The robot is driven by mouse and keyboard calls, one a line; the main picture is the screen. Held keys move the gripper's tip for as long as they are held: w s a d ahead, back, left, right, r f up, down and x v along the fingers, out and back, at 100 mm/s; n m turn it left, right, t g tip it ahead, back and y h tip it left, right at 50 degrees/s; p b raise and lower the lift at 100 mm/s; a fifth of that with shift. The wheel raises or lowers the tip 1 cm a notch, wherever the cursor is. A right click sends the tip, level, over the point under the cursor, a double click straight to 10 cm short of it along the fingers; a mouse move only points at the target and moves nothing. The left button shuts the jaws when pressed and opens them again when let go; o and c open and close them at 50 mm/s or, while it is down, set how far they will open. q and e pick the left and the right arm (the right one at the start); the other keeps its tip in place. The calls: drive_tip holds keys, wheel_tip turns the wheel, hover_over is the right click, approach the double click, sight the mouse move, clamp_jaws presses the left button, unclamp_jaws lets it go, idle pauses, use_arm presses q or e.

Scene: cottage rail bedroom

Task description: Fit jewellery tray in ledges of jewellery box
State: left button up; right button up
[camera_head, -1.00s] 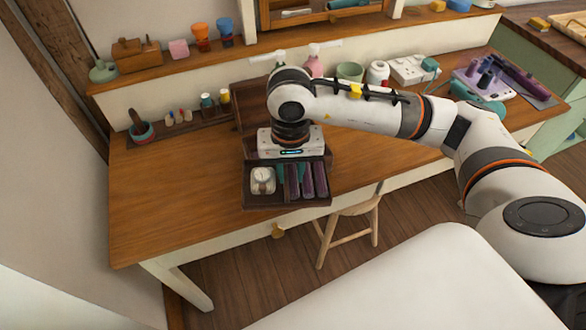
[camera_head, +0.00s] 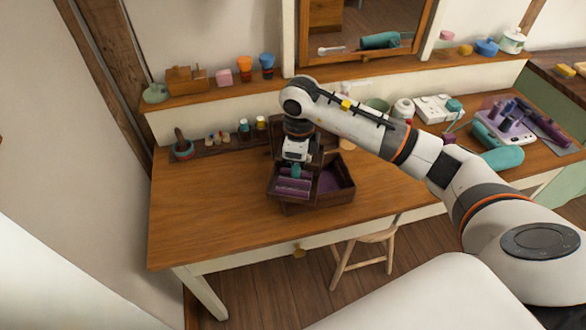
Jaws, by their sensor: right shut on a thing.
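The jewellery box (camera_head: 340,198) is a dark wooden box on the desk, with its lid raised behind it. Purple lining shows in its right part. A smaller dark tray, which looks like the jewellery tray (camera_head: 275,197), is over the box's left part with purple pieces in it. My right gripper (camera_head: 296,171) points down from above and is shut on the tray. Its fingertips are small and partly hidden among the contents. I cannot tell whether the tray rests on ledges or hangs above them. My left gripper is out of view.
The wooden desk (camera_head: 210,215) is clear to the left and in front of the box. A dark rack with small bottles (camera_head: 252,124) stands behind. A stool (camera_head: 362,250) stands below.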

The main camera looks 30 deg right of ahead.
sight(312, 160)
drive_tip(key=d+m+p, duration=0.1)
drive_tip(key=m, duration=0.2)
drive_tip(key=w+d+m+p, duration=0.1)
drive_tip(key=d+m, duration=0.1)
drive_tip(key=m, duration=0.1)
drive_tip(key=w+d+m+p, duration=0.1)
drive_tip(key=m, duration=0.3)
drive_tip(key=shift+w+d, duration=0.1)
drive_tip(key=shift+d, duration=0.1)
drive_tip(key=m, duration=0.1)
drive_tip(key=d+m, duration=0.1)
drive_tip(key=m, duration=0.1)
drive_tip(key=shift+w+d+f+p, duration=0.15)
drive_tip(key=shift+d+f+p, duration=0.05)
drive_tip(key=shift+f+p, duration=0.15)
drive_tip(key=shift+f+b, duration=1.7)
drive_tip(key=shift+f, duration=0.4)
drive_tip(key=shift+f+b, duration=1.4)
drive_tip(key=shift+f, duration=0.45)
drive_tip(key=o, duration=1.1)
